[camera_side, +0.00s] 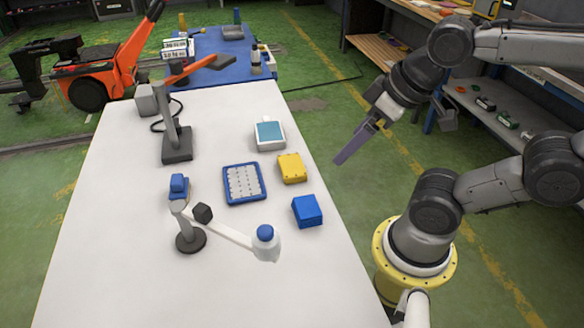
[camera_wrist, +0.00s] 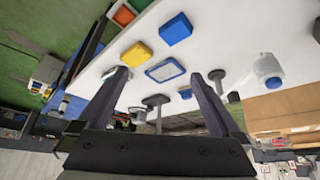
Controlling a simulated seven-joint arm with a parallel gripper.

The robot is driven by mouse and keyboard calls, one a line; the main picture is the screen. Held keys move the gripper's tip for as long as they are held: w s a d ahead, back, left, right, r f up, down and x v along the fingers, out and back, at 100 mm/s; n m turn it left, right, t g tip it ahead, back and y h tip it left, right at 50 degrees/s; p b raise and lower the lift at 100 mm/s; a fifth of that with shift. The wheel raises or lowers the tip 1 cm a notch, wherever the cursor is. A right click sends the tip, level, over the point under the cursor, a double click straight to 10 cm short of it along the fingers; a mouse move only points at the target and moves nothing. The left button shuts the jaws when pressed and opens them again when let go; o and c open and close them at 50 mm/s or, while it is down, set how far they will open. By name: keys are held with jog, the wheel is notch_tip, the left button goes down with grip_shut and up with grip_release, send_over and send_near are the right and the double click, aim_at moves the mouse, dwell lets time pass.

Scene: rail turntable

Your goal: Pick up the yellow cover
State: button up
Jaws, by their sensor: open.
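The yellow cover (camera_side: 292,168) is a small flat yellow block on the white table (camera_side: 110,230), near its right edge. It also shows in the wrist view (camera_wrist: 136,54), upper left of centre, beyond the left finger. My gripper (camera_side: 345,158) hangs to the right of the table edge in the side view, raised and apart from the cover. In the wrist view my gripper (camera_wrist: 160,85) has its two fingers spread wide with nothing held between them.
A blue block (camera_side: 307,211) and a blue-framed tray (camera_side: 244,198) lie close to the cover. A white device with a teal top (camera_side: 269,134) stands just behind it. A blue-capped white bottle (camera_side: 265,243) stands nearer the front. The table's left front is clear.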

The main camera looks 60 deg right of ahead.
jog(key=w+r+m, duration=0.3)
jog(key=w+m, duration=0.1)
jog(key=m+g, duration=0.5)
jog(key=g, duration=0.1)
send_over(291, 163)
notch_tip(291, 163, down, 8)
jog(key=r, duration=0.1)
notch_tip(291, 163, down, 14)
jog(key=shift+s+r, duration=0.1)
jog(key=shift+c, duration=0.2)
